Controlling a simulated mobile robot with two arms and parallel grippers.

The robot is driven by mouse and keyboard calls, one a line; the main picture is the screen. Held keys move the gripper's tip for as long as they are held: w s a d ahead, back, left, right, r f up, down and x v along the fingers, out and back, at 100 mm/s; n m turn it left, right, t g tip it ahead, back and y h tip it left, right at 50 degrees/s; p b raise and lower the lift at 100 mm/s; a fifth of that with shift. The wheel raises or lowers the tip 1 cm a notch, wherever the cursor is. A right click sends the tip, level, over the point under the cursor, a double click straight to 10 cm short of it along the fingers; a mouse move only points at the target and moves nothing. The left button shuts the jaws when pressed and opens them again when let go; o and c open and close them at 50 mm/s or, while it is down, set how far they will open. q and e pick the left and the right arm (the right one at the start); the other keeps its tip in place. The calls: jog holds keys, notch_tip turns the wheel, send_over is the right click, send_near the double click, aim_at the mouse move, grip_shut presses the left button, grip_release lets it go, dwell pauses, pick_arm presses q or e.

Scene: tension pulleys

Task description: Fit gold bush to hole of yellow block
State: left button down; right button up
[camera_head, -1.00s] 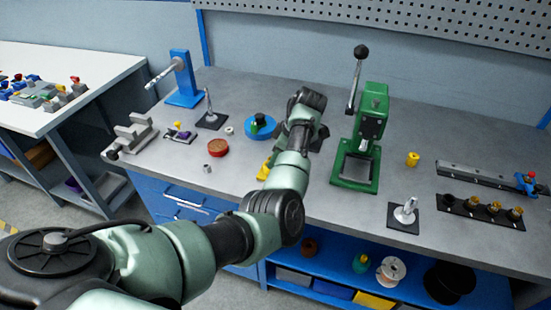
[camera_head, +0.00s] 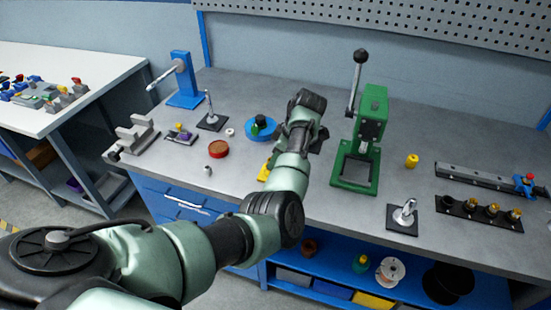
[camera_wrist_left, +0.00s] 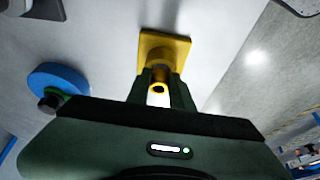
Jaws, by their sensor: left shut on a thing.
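The yellow block (camera_wrist_left: 152,46) shows in the left wrist view as a square yellow plate beyond my fingertips, with a darker round part at its middle. In the head view only an edge of yellow (camera_head: 264,172) shows beside my left arm. The gold bush (camera_wrist_left: 158,88) is a small ring with its open end facing the wrist camera. My left gripper (camera_wrist_left: 161,87) is shut on it, one finger on each side. The bush lines up in front of the block; I cannot tell how far it sits in the hole. My right gripper is not in view.
A green press (camera_head: 368,140) stands right of my left arm. A yellow cylinder (camera_head: 412,160) and a black rack (camera_head: 480,214) are at the right.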

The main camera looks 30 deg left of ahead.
pick_arm(q)
jog(key=shift+f, duration=0.2)
dwell(0.4)
jog(key=shift+f, duration=0.15)
jog(key=shift+r+p, duration=0.4)
jog(key=shift+p, duration=0.05)
dwell(0.7)
jog(key=shift+f, duration=0.25)
jog(key=shift+f+b, duration=0.2)
jog(key=shift+b, duration=0.1)
jog(key=shift+d, duration=0.1)
jog(key=shift+r+p, duration=0.35)
jog(key=shift+p, duration=0.05)
dwell(0.5)
